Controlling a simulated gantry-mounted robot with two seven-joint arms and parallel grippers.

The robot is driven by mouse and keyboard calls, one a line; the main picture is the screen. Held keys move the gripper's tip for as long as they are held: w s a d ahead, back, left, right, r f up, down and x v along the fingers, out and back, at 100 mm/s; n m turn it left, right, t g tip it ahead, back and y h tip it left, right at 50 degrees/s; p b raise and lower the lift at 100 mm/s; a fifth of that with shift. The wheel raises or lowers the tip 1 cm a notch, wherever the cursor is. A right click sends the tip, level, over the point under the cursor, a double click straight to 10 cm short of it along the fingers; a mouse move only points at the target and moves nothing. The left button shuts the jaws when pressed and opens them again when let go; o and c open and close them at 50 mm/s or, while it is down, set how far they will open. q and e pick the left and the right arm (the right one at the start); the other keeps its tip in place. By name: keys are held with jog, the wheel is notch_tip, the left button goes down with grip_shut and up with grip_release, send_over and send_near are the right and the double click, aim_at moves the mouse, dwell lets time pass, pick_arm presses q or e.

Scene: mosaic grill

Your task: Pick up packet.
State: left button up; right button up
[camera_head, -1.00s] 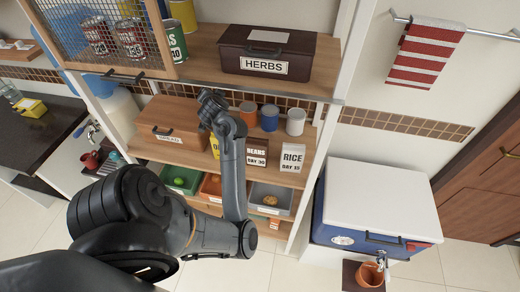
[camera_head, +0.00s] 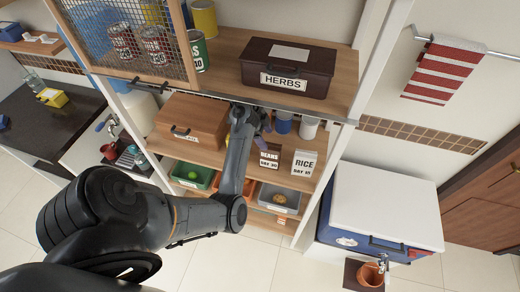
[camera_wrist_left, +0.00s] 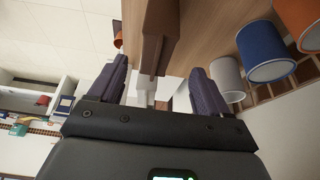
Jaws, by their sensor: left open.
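The brown BEANS packet (camera_head: 269,156) and the white RICE packet (camera_head: 304,162) stand side by side on the middle shelf. My left gripper (camera_head: 258,122) is above and behind the BEANS packet in the head view, partly hidden by my arm. In the left wrist view the gripper (camera_wrist_left: 158,66) is open, with a brown packet (camera_wrist_left: 152,50) lying in line between its fingers. A white shape (camera_wrist_left: 145,92) shows past it. I cannot tell whether either finger touches the packet. My right gripper is not in view.
Blue (camera_head: 282,123) and white (camera_head: 309,128) cans stand behind the packets. A brown lidded box (camera_head: 192,121) is to the left. The upper shelf with the HERBS box (camera_head: 288,68) overhangs. Coloured bins, including a grey one (camera_head: 279,198), sit below.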

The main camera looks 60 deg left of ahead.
aim_at(268, 144)
pick_arm(q)
jog(key=shift+d+f, duration=0.2)
jog(key=shift+f, duration=0.1)
jog(key=shift+x, duration=0.85)
jog(key=shift+w+d+f+p, duration=0.2)
jog(key=shift+f+p, duration=0.25)
jog(key=shift+p, duration=0.2)
jog(key=p+x, duration=0.1)
jog(key=x, duration=0.2)
jog(key=shift+s+f, duration=0.15)
jog(key=shift+f, duration=0.05)
jog(key=shift+d+f, duration=0.15)
jog(key=shift+f, duration=0.3)
jog(key=c, duration=1.3)
jog(key=shift+r, duration=0.1)
grip_shut()
jog(key=shift+r, duration=0.1)
